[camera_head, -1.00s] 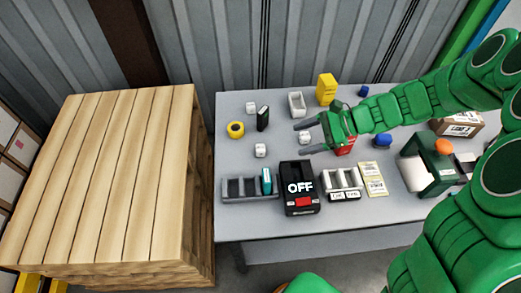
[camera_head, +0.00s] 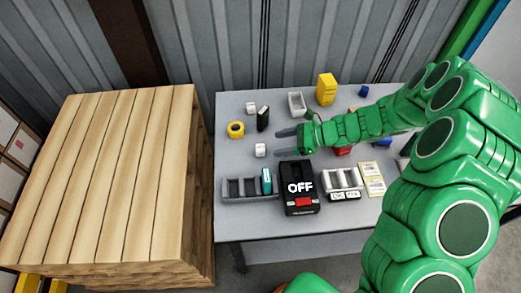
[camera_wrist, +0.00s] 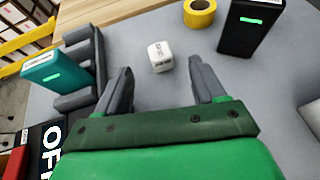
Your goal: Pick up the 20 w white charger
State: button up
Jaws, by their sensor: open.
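A small white cube charger (camera_head: 260,150) stands on the grey table. It also shows in the wrist view (camera_wrist: 160,56), ahead of and between the fingertips, with dark print too small to read for certain. My gripper (camera_head: 279,142) is open and empty, pointing left toward this cube, with its fingers just short of it. A second white cube (camera_head: 251,107) stands farther back by the black power bank (camera_head: 263,118). I cannot tell its wattage.
A yellow tape roll (camera_head: 236,129) lies beyond the near cube. A grey slotted holder (camera_head: 233,188) with a teal power bank (camera_head: 267,180) and a black OFF device (camera_head: 300,200) stand at the front. A wooden pallet stack (camera_head: 110,180) is left of the table.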

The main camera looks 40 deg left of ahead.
aim_at(261, 147)
jog(key=shift+x, duration=2.85)
jog(key=c, duration=1.2)
